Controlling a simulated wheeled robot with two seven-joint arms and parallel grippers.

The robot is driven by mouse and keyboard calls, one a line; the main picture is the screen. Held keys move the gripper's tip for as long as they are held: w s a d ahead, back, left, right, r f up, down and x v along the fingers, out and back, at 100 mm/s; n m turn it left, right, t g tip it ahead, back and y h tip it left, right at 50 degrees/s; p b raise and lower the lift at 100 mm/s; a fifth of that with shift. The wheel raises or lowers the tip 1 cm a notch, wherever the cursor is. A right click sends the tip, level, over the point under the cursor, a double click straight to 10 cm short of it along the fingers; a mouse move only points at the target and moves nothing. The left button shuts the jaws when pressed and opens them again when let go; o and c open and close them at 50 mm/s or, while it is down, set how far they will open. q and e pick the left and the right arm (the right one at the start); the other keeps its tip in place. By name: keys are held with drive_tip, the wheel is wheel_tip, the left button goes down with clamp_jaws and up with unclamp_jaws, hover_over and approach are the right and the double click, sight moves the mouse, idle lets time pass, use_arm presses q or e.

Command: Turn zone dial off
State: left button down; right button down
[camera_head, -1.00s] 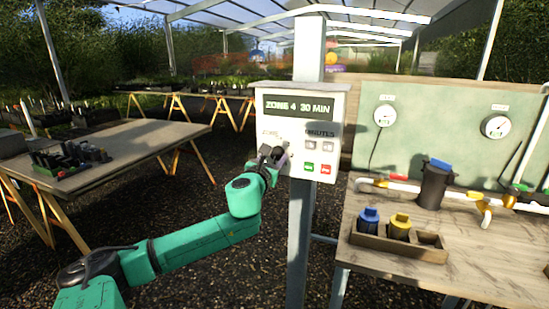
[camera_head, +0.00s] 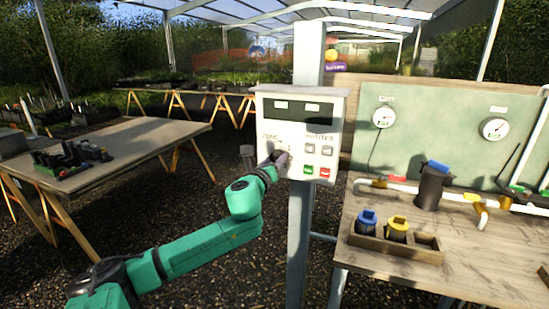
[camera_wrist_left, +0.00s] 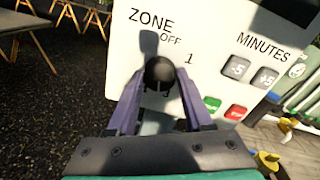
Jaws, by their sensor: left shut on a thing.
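The white control box (camera_head: 265,112) is fixed to a grey post. The zone dial (camera_wrist_left: 159,70) is a round black knob below the word ZONE, close to the OFF and 1 marks. My left gripper (camera_wrist_left: 157,88) has its two purple fingers on either side of the dial and is shut on it. In the head view the left gripper (camera_head: 281,158) is at the box's lower left and hides the dial. I cannot tell the exact pointer direction. My right gripper is not in view.
The minus and plus MINUTES buttons (camera_wrist_left: 252,72), a green button (camera_wrist_left: 211,103) and a red button (camera_wrist_left: 236,112) sit right of the dial. A bench (camera_head: 460,255) with pipes and a wooden tray (camera_head: 385,247) stands at right. Another table (camera_head: 130,150) is at left.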

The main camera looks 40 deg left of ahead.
use_arm(q)
drive_tip(key=n+p, duration=0.1)
drive_tip(key=n, duration=0.3)
drive_tip(key=shift+r+n, duration=0.1)
drive_tip(key=shift+n, duration=0.2)
drive_tip(key=n+p, duration=0.2)
drive_tip(key=n, duration=0.3)
drive_tip(key=shift+h, duration=0.3)
drive_tip(key=n+p, duration=0.1)
drive_tip(key=n, duration=0.3)
drive_tip(key=shift+h, duration=0.3)
drive_tip(key=n+p, duration=0.1)
drive_tip(key=n, duration=0.3)
drive_tip(key=shift+a+n+p, duration=0.1)
drive_tip(key=shift+n+p, duration=0.3)
drive_tip(key=n+p, duration=0.1)
drive_tip(key=n, duration=0.2)
drive_tip(key=n+p, duration=0.1)
drive_tip(key=n, duration=0.3)
drive_tip(key=shift+t, duration=0.4)
drive_tip(key=n+p, duration=0.1)
drive_tip(key=n, duration=0.2)
drive_tip(key=shift+n+p, duration=0.3)
drive_tip(key=shift+p, duration=0.1)
drive_tip(key=shift+f+n+p, duration=0.2)
drive_tip(key=shift+n+p, duration=0.4)
drive_tip(key=shift+n, duration=1)
